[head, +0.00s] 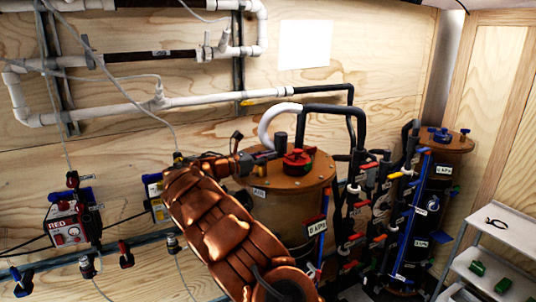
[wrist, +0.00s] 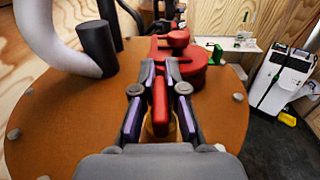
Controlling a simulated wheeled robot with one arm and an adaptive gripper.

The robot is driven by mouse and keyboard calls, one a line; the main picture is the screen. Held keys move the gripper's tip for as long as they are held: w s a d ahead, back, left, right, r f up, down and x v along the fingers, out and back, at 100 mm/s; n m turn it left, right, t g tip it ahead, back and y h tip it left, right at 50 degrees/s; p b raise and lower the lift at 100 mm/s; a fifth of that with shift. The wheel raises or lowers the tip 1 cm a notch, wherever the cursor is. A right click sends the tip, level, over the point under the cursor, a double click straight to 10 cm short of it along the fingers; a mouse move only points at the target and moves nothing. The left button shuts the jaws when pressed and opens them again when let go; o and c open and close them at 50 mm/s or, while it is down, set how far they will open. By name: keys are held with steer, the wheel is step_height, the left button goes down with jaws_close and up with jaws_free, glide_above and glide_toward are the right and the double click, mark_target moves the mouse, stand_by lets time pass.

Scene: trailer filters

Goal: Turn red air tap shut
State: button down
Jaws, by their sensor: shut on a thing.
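The red air tap's lever (wrist: 160,105) is a narrow red bar over a brass-coloured body in the wrist view. It stands on the orange-brown lid (wrist: 60,120) of a tank. My gripper (wrist: 160,76) has its dark, purple-sided fingers on both sides of the lever, shut on it. In the head view my gripper (head: 270,156) reaches from the left over the same lid (head: 318,168). The lever is hidden there behind the fingers.
A round red fitting (wrist: 190,68) sits just beyond the fingers, also visible in the head view (head: 296,157). A dark pipe stub (wrist: 97,50) and a pale hose (wrist: 50,40) rise at left. Pipes with several coloured valves (head: 370,190) stand right of the tank.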

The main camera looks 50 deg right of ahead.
stand_by(0.4)
steer(key=c, duration=1.2)
jaws_free()
steer(key=v, duration=1.2)
